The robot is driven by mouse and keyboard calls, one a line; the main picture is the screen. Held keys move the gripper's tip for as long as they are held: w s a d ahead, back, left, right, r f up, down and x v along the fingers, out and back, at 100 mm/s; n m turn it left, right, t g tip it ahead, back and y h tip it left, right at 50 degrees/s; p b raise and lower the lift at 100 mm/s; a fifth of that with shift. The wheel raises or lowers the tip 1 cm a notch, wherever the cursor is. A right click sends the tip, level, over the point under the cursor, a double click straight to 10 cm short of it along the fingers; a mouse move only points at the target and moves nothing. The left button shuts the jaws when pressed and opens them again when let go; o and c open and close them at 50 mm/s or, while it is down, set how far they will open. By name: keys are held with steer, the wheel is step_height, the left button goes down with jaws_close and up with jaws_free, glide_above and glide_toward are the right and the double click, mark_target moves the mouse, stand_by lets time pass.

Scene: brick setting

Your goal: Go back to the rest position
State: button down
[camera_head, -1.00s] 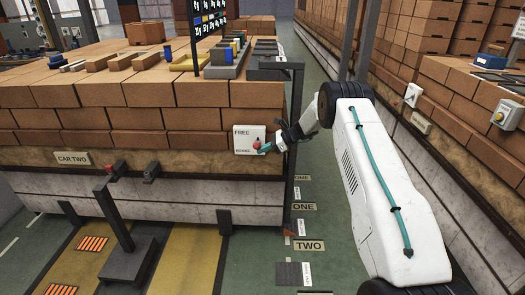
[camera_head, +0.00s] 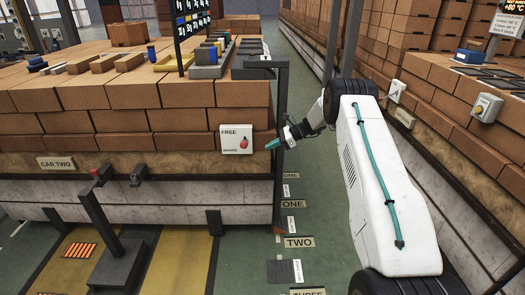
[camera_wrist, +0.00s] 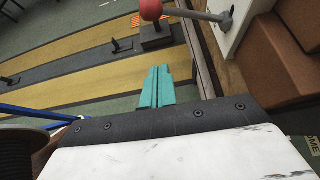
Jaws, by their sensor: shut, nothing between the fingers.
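My gripper (camera_head: 272,145) is at the right end of the brick-stacked car in the head view, its teal fingers together and empty. It is just right of a white panel (camera_head: 231,138) marked FREE and BRAKE, with a gap between them. A red-knobbed lever (camera_head: 243,143) sits on that panel. In the wrist view the closed teal fingers (camera_wrist: 156,88) point away over the floor. The lever's red knob (camera_wrist: 151,9) and metal rod show at the top, apart from the fingers.
The car (camera_head: 130,195), labelled CAR TWO, fills the left side. A dark metal post (camera_head: 280,110) stands at its right corner, close to my arm. Brick stacks (camera_head: 430,100) line the right side. A green aisle floor with numbered plates (camera_head: 299,242) lies between.

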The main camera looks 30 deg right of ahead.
steer(key=shift+d, duration=0.15)
stand_by(0.5)
steer(key=s+a+f+n+g, duration=0.1)
steer(key=s+f+n+g, duration=0.15)
steer(key=s+f, duration=0.2)
steer(key=s+a+r+n+g+h, duration=0.2)
steer(key=s+a+r+n, duration=0.2)
steer(key=s+r, duration=0.35)
steer(key=s+a+r+n+g+h, duration=0.15)
steer(key=s+a+r+n, duration=0.25)
steer(key=s+r, duration=0.4)
steer(key=s+a+r+n+g+h, duration=0.1)
steer(key=s+a+r+n+h, duration=0.15)
steer(key=s+r+n, duration=0.5)
steer(key=s+a+r+n+t+h, duration=0.1)
steer(key=s+a+r, duration=0.1)
steer(key=s, duration=0.7)
steer(key=s+a+r+n+t+h, duration=0.1)
steer(key=s+a+r+n+h, duration=0.1)
steer(key=s, duration=0.8)
steer(key=s+a+r+n+t+h, duration=0.1)
steer(key=s+a+r, duration=0.3)
steer(key=s, duration=0.6)
steer(key=shift+r+n+t+h, duration=0.35)
steer(key=shift+r+n, duration=0.25)
steer(key=shift+r, duration=0.35)
steer(key=shift+d, duration=0.1)
